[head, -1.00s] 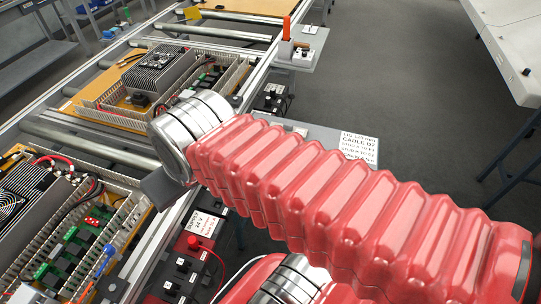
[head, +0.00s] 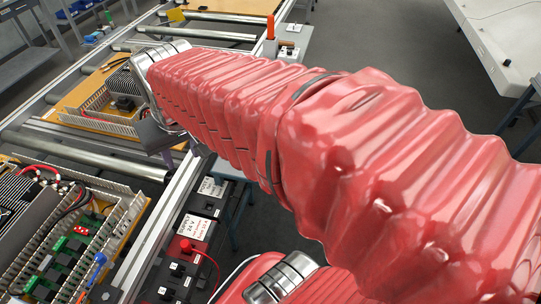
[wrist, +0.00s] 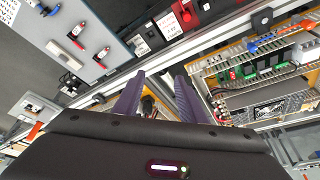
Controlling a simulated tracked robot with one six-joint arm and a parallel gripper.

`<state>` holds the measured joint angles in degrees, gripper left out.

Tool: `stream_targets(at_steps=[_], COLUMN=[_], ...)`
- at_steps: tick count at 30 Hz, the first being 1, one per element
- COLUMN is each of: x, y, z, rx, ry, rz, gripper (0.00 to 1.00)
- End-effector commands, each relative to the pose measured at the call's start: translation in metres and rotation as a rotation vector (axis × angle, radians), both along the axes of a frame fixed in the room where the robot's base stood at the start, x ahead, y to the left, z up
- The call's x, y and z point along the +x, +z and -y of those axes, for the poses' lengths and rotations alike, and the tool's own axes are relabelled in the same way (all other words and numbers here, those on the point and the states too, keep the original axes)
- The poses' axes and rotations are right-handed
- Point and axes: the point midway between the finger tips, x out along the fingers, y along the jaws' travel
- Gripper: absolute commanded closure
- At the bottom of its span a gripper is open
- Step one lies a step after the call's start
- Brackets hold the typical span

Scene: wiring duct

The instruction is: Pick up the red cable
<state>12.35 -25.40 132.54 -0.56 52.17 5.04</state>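Red cable (head: 45,160) curves beside black cables at the top of the near circuit panel in the head view, at the far left. A thin red wire (head: 212,262) also shows by the black box with the red knob. I cannot tell which one the task means. My gripper (wrist: 156,96) is open in the wrist view, its two dark fingers apart with nothing held between them. It is over the conveyor rail, between the grey board and a panel. In the head view my red-sleeved arm hides most of it.
The grey board (wrist: 60,50) in the wrist view bears two red-and-black items (wrist: 78,30). Black boxes (head: 185,265) with labels stand beside the rail. The duct walls (head: 125,205) of the near panel are close. A white table (head: 500,50) stands at the right, with open floor before it.

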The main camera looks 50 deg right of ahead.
Motion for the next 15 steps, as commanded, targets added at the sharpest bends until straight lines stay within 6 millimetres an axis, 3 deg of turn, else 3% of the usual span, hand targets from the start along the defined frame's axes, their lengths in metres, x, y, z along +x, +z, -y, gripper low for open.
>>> stream_targets(at_steps=[6,15], x=[0.025,0.044], y=[-0.015,-0.046], z=[0.054,0.135], rx=[0.029,0.076], ry=[-0.15,-0.349], rz=[-0.064,-0.141], gripper=[0.62,0.62])
